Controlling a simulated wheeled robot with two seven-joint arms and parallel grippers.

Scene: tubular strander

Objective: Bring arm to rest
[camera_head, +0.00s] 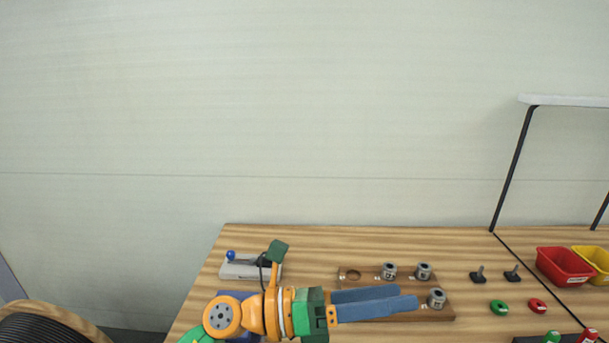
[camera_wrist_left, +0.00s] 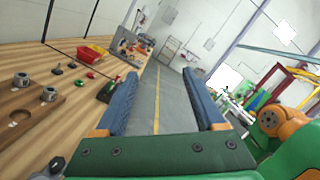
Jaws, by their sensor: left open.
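My left arm comes in from the lower left of the head view. Its left gripper (camera_head: 411,299) has blue fingers pointing right, in front of a wooden block on the bench. In the left wrist view the left gripper (camera_wrist_left: 172,95) is open, with its two blue fingers wide apart and nothing between them. Beyond the fingers I see the grey floor with a yellow line. My right gripper is in neither view.
The wooden bench (camera_head: 310,239) carries a wooden holder (camera_head: 352,273) with several metal bushings (camera_head: 423,271). Black knobs (camera_head: 478,277), green and red rings, a red bin (camera_head: 564,266) and a yellow bin (camera_head: 594,258) lie right. A shelf frame (camera_head: 512,170) stands at the right.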

